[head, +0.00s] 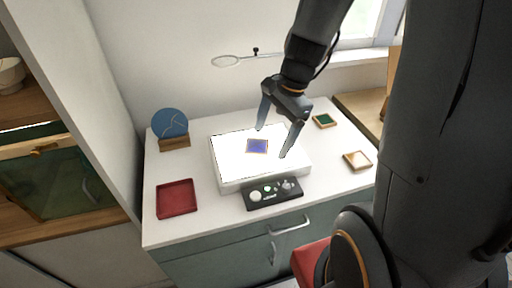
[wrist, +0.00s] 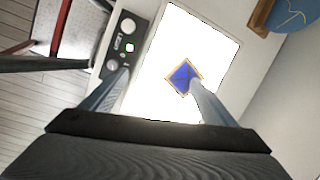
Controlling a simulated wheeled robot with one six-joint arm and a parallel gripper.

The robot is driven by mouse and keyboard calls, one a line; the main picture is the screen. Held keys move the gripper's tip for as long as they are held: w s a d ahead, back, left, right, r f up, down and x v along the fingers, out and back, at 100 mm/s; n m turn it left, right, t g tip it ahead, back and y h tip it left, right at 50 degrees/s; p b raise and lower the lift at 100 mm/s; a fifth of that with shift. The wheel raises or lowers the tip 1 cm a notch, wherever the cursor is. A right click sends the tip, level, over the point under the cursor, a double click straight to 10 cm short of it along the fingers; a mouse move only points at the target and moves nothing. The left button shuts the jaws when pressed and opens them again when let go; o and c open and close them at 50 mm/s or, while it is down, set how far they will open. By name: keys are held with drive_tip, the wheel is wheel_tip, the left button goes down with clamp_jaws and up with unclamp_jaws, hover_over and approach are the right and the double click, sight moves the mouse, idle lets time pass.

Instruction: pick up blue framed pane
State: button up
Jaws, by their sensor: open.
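The blue framed pane (head: 257,146) is a small blue square with a gold-coloured frame. It lies on the bright white light box (head: 231,172), near its middle. My gripper (head: 273,142) is open, its two fingers spread above the light box. In the wrist view the pane (wrist: 182,76) shows just beyond the tip of the right finger, which covers a little of its edge. My gripper (wrist: 160,75) holds nothing. I cannot tell the exact height of the fingertips above the pane.
A black control panel (head: 273,194) sits at the light box's front. A red tray (head: 177,198) is at left, a blue disc (head: 170,122) on a wooden stand behind it. A green framed pane (head: 324,120) and a pale one (head: 357,160) lie at right. A magnifier (head: 226,61) hangs behind.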

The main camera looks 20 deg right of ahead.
sight(258, 146)
drive_tip(key=shift+w+a+f+m+t+y, duration=0.15)
drive_tip(key=shift+w+f+m+y, duration=0.1)
drive_tip(key=shift+w+f+m, duration=1.05)
drive_tip(key=shift+w+a+f+m+t+y, duration=0.15)
drive_tip(key=shift+w+f+m+y, duration=0.15)
drive_tip(key=shift+w+f+m, duration=0.95)
drive_tip(key=shift+w+a+f+m+t+y, duration=0.15)
drive_tip(key=shift+w+f+m+y, duration=0.1)
drive_tip(key=shift+w+f+m, duration=1)
drive_tip(key=shift+s+f, duration=0.25)
drive_tip(key=c, duration=1.3)
